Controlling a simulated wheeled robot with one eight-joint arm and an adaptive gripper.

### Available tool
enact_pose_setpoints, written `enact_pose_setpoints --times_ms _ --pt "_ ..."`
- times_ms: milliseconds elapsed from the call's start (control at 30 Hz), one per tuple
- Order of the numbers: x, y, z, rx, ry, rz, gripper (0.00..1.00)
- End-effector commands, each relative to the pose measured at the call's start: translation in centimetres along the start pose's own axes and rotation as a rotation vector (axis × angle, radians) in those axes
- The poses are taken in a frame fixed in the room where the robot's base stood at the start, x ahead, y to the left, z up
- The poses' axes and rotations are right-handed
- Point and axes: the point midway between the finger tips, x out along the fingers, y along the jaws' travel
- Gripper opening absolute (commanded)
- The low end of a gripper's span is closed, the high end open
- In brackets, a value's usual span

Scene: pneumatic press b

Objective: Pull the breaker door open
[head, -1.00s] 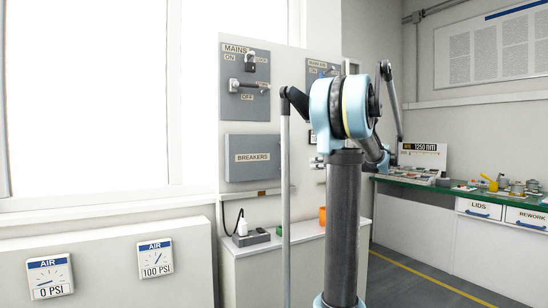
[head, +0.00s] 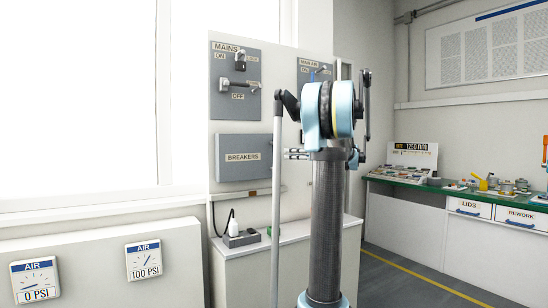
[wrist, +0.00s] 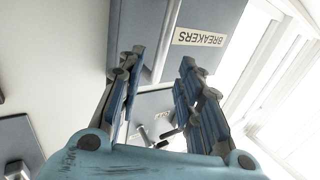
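The breaker door (head: 243,170) is a flat grey panel labelled BREAKERS on the white board, and it looks closed in the head view. In the wrist view the grey breaker door (wrist: 215,15) shows upside down at the top, with its label (wrist: 200,38) near the right finger. In the head view my arm hides most of the gripper.
The mains switch panel (head: 234,90) with a handle and padlock is above the breaker door. A white counter (head: 240,250) with a grey block (head: 241,239) and small bottle (head: 233,224) stands below. A green workbench (head: 425,187) is at the right. Open floor lies at the front right.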

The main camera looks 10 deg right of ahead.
Motion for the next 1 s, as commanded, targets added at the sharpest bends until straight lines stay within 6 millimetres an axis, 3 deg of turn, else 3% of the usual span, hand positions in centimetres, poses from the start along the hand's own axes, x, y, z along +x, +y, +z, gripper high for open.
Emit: enact_pose_setpoints --times_ms 300,500,933,1000 --pt "5.3 -0.1 0.0 0.000 0.000 -0.003 0.33" --pt "7.3 -0.1 0.0 0.000 0.000 -0.001 0.33" --pt "8.1 -0.1 0.0 0.000 0.000 -0.001 0.33" --pt "8.2 -0.1 0.0 0.000 0.000 -0.002 0.17"
